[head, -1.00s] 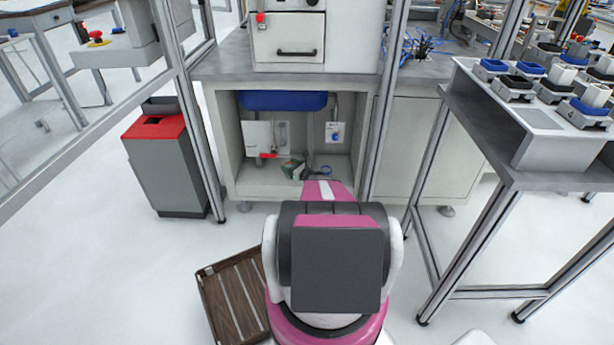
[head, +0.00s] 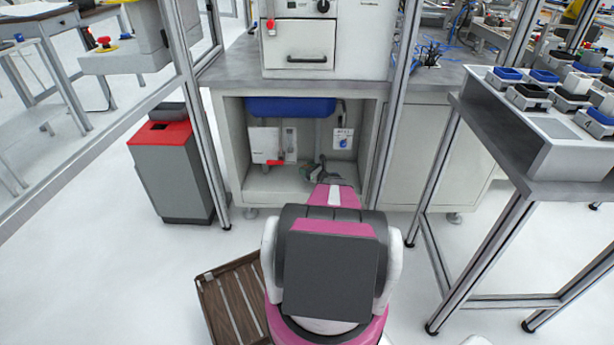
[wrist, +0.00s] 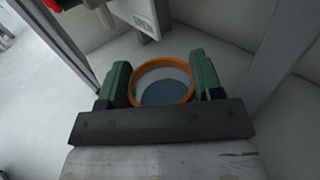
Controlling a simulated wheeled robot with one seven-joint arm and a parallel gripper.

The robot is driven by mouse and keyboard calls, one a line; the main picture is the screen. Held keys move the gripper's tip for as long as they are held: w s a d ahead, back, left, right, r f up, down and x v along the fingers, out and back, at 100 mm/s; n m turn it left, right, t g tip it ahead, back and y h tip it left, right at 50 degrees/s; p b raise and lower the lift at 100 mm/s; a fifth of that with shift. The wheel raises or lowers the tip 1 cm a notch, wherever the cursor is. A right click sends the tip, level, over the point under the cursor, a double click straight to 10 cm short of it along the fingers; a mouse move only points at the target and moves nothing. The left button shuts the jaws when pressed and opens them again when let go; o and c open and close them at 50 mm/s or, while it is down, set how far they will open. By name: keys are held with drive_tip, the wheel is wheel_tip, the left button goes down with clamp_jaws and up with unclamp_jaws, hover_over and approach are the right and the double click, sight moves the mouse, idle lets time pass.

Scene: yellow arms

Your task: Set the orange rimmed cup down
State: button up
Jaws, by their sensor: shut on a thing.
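The orange rimmed cup (wrist: 162,70) is between the two green fingers of my gripper (wrist: 162,84) in the wrist view. Its round rim faces the camera, and a blue-grey area shows inside. The gripper is shut on the cup's sides. In the head view my gripper (head: 322,172) is inside the open lower bay of the grey cabinet (head: 232,150), low over its floor. My arm hides much of it there, and I cannot make out the cup. Whether the cup's base touches the floor cannot be told.
A blue bin (head: 290,106) hangs at the top of the bay. A white box with a red part (head: 264,146) and a labelled white panel (head: 343,138) are on the back wall. Metal posts (head: 388,120) flank the bay.

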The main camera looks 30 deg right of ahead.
drive_tip(key=shift+d+f, duration=0.1)
drive_tip(key=shift+f, duration=1.95)
drive_tip(key=shift+f, duration=0.1)
drive_tip(key=o, duration=0.7)
